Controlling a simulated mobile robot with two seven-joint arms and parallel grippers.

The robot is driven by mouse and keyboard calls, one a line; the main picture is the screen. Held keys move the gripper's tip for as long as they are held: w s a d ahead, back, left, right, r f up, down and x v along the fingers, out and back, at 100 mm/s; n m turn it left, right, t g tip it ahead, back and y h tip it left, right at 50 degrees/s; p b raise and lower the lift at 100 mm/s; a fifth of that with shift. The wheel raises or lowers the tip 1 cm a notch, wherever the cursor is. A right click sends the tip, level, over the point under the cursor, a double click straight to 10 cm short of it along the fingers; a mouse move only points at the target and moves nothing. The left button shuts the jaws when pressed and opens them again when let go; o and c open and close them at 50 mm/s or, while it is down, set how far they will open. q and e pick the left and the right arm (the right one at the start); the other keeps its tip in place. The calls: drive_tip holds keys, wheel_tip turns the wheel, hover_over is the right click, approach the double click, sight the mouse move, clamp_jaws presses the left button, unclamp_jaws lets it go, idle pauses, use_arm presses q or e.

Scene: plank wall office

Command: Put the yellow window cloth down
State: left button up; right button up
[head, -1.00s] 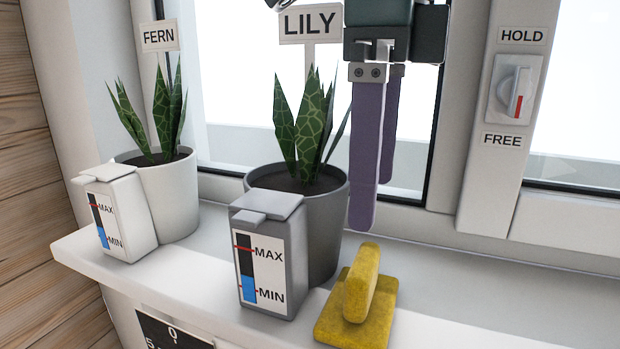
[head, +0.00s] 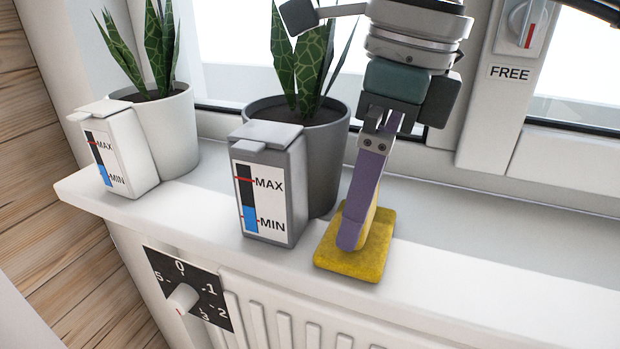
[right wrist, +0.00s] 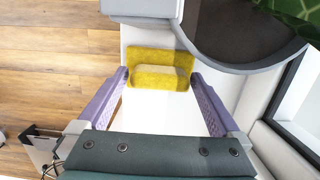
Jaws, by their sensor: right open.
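The yellow window cloth (head: 362,262) lies flat on the white window sill, with a raised yellow grip along its middle. It also shows in the right wrist view (right wrist: 160,56). My right gripper (head: 352,230) is down at the cloth, its near purple finger in front of the raised grip and covering part of it in the head view. In the right wrist view the two purple fingers (right wrist: 160,85) are spread apart, one to each side of the cloth, with nothing clamped between them. My left gripper is not in view.
A grey pot (head: 322,150) with a grey water gauge box (head: 250,150) stands just left of the cloth. A white pot (head: 172,135) and white gauge box (head: 143,165) are farther left. The sill (head: 480,255) is clear to the right. A radiator (head: 290,315) is below.

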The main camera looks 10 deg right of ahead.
drive_tip(key=shift+a+f, duration=0.1)
drive_tip(key=shift+f, duration=0.65)
drive_tip(key=shift+w+r, duration=0.1)
drive_tip(key=c, duration=1.2)
